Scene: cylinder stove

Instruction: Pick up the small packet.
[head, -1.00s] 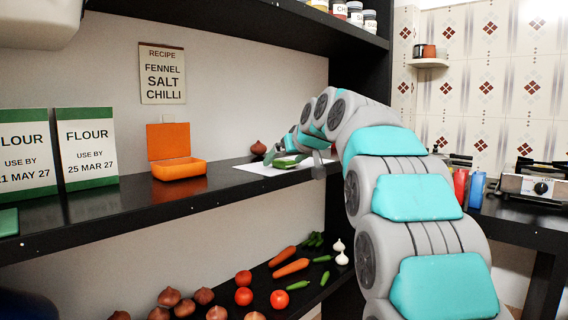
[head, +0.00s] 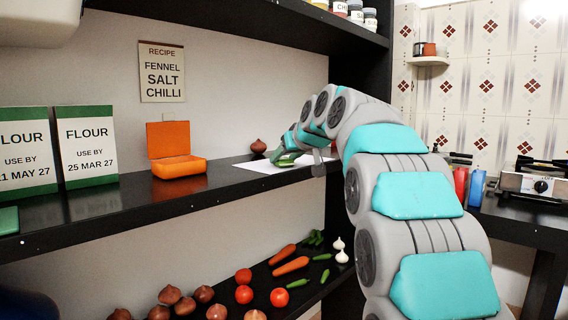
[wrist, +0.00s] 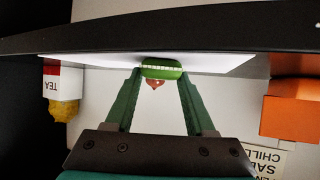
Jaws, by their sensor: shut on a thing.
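A small green thing with a pale ridged stripe, which I take for the small packet (wrist: 161,70), shows between my fingertips in the wrist view. My gripper (wrist: 162,76) is shut on it, one green finger at each end. In the head view my gripper (head: 287,158) is at the far end of the shelf, low over a white sheet (head: 258,167). There the fingers largely hide the packet, and I cannot tell whether it still touches the sheet.
An orange open box (head: 178,165) and two flour packs (head: 87,148) stand left on the same black shelf. A brown onion (head: 258,146) sits behind the sheet. A tea box (wrist: 60,82) shows in the wrist view. Vegetables lie on the lower shelf.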

